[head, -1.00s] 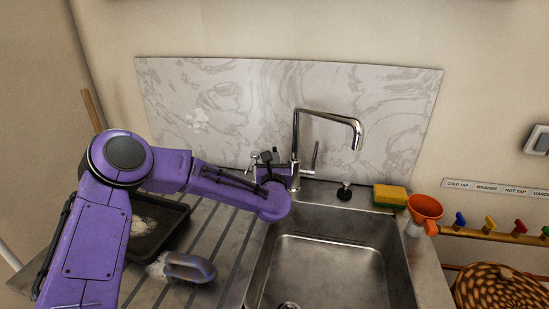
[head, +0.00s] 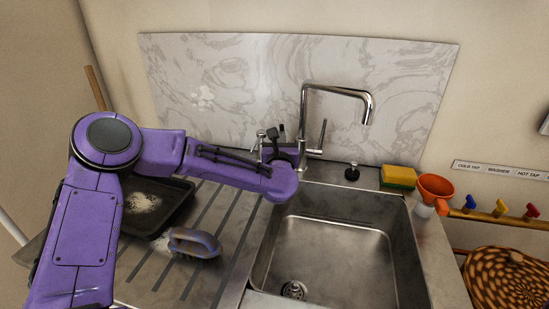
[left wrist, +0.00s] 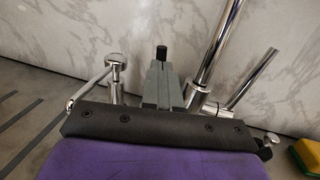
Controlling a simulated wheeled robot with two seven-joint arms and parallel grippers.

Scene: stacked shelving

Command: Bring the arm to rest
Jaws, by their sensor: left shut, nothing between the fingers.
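My left arm (head: 105,185) comes in from the left and reaches across the drainboard to the back edge of the sink. My left gripper (head: 273,135) is behind the wrist, close to the base of the tap (head: 305,130), and mostly hidden in the head view. In the left wrist view the gripper (left wrist: 161,60) shows as grey fingers shut together with nothing held. The chrome tap (left wrist: 208,60) stands just right of it there. I cannot tell whether they touch. My right gripper is out of view.
A black tray (head: 178,212) with white residue and a scrubbing brush (head: 193,243) lie on the drainboard (head: 225,235). The sink (head: 335,250) is empty. A sponge (head: 398,176) and orange funnel (head: 434,188) sit at its right. A marble splashback (head: 230,85) stands behind.

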